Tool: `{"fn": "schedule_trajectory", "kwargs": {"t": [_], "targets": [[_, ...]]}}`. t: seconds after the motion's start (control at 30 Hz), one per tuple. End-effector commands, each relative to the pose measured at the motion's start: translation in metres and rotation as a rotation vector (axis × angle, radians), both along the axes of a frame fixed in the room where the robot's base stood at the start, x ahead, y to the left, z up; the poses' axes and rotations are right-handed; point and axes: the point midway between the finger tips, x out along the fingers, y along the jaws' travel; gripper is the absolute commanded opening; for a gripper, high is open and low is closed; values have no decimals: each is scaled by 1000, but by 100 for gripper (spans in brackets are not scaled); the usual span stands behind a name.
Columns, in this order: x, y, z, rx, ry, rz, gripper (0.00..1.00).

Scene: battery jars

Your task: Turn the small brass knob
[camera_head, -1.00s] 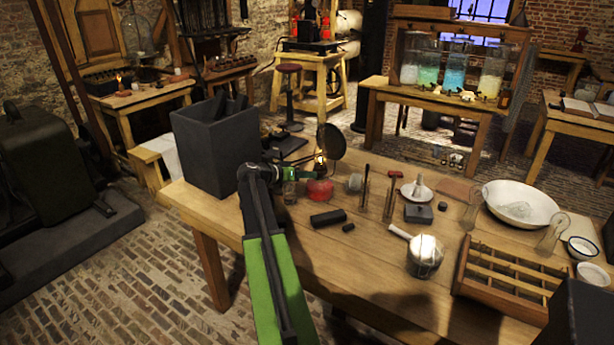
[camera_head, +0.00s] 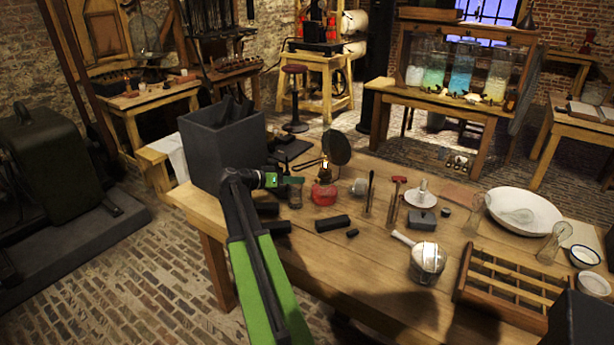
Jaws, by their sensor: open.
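A small oil lamp with a red base (camera_head: 325,194) stands on the wooden table, left of centre. A brass-coloured burner with a glow (camera_head: 325,174) sits on top of it. A small brass knob cannot be made out for certain at this size. My gripper (camera_head: 297,181) is at the end of my green and black arm, just left of the lamp. It points right towards the lamp and looks apart from it. Its jaws are open and seem empty; the fingertips are small and partly lost against a glass jar (camera_head: 295,197) close by.
A dark grey box (camera_head: 222,158) stands left of my gripper. A round dark disc (camera_head: 337,147) rises behind the lamp.

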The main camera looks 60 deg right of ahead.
Motion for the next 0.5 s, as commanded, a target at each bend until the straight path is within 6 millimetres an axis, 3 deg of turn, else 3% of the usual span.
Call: {"fn": "schedule_trajectory", "kwargs": {"t": [0.03, 0.2, 0.5], "targets": [[6, 14, 11, -1, 0, 4, 41], [20, 50, 24, 0, 0, 2, 41], [30, 74, 30, 0, -1, 0, 41]]}}
